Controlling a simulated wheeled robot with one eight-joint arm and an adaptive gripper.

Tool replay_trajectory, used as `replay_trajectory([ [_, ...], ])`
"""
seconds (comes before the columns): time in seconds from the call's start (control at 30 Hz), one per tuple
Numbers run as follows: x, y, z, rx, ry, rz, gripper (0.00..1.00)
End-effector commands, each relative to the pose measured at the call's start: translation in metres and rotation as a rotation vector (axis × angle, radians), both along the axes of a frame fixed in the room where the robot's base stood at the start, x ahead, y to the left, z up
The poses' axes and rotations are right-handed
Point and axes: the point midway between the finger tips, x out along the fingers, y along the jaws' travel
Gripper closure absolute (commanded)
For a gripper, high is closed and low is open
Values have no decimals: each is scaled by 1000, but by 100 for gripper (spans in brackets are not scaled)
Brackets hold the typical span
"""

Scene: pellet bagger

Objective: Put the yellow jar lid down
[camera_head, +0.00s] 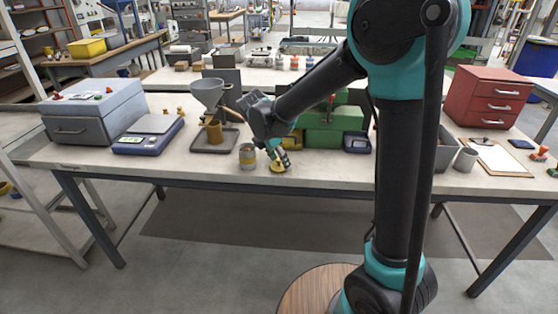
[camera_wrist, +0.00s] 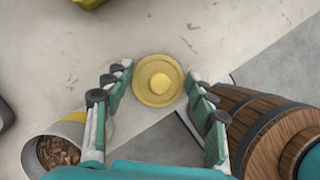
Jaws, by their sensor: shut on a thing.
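The yellow jar lid (camera_wrist: 158,80) is round with a raised knob in its middle. In the wrist view it sits between the fingertips of my gripper (camera_wrist: 160,88), which is shut on it. In the head view the lid (camera_head: 279,169) is at the lower end of my gripper (camera_head: 281,162), over the bench near its front edge. I cannot tell whether the lid touches the bench top. A jar with a yellow band (camera_head: 247,157) stands just left of my gripper. In the wrist view the jar (camera_wrist: 60,147) is open and holds brown pellets.
The bench (camera_head: 215,171) has a little free top around the jar. A tray (camera_head: 214,148) with a funnel stand (camera_head: 208,95) and a blue scale (camera_head: 148,137) stand to the left. A clipboard (camera_head: 497,158) lies at the right.

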Motion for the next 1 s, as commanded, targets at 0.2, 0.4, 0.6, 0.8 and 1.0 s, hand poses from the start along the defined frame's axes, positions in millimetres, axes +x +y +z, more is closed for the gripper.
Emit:
replay_trajectory([
  [0.2, 0, 0, -2, 0, 0, 0, 59],
  [0.4, 0, 0, -4, 0, 0, 0, 40],
  [0.6, 0, 0, -4, 0, 0, 0, 23],
  [0.8, 0, 0, -4, 0, 0, 0, 23],
  [1.0, -3, 3, 8, 0, 0, 0, 23],
])
